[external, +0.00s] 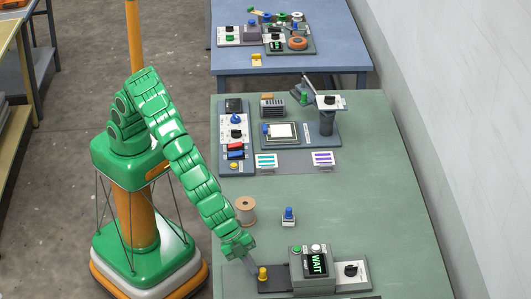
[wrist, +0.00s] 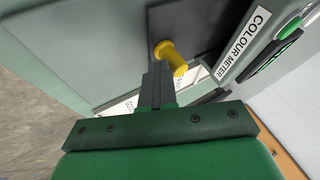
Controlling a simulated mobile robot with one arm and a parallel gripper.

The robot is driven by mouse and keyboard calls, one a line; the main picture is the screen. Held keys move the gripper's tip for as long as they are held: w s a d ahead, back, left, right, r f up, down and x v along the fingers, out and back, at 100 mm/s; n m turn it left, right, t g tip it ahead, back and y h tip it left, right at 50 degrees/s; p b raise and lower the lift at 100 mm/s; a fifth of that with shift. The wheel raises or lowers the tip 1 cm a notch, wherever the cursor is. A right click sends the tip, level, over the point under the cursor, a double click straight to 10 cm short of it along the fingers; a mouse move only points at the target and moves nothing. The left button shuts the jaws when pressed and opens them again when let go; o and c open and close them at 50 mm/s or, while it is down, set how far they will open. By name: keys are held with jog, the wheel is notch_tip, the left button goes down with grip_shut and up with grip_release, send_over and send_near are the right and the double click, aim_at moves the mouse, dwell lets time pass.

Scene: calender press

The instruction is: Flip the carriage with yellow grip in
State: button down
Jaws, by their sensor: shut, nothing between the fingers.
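The yellow grip (external: 262,273) stands up from a dark flat plate (external: 274,286) on the left side of the grey colour meter (external: 299,284). In the wrist view the yellow grip (wrist: 171,57) is a short flanged knob on the dark plate (wrist: 198,22), just beyond my fingertips. My gripper (external: 254,268) is shut and empty, pointing down close to the left of the yellow grip. In the wrist view its closed fingers (wrist: 160,68) end right beside the grip; I cannot tell whether they touch it.
The meter's screen (external: 316,264) reads WAIT, with a green and a white button on top. A panel with a black knob (external: 351,271) is at its right. A spool (external: 245,209) and a blue-knobbed piece (external: 289,216) stand behind. The bench right of them is clear.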

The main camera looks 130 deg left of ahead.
jog(key=s+d, duration=0.3)
jog(key=shift+s+r, duration=0.1)
jog(key=shift+r, duration=0.2)
jog(key=v, duration=0.9)
jog(key=shift+s, duration=0.1)
jog(key=shift+a+r, duration=0.1)
jog(key=shift+a, duration=0.05)
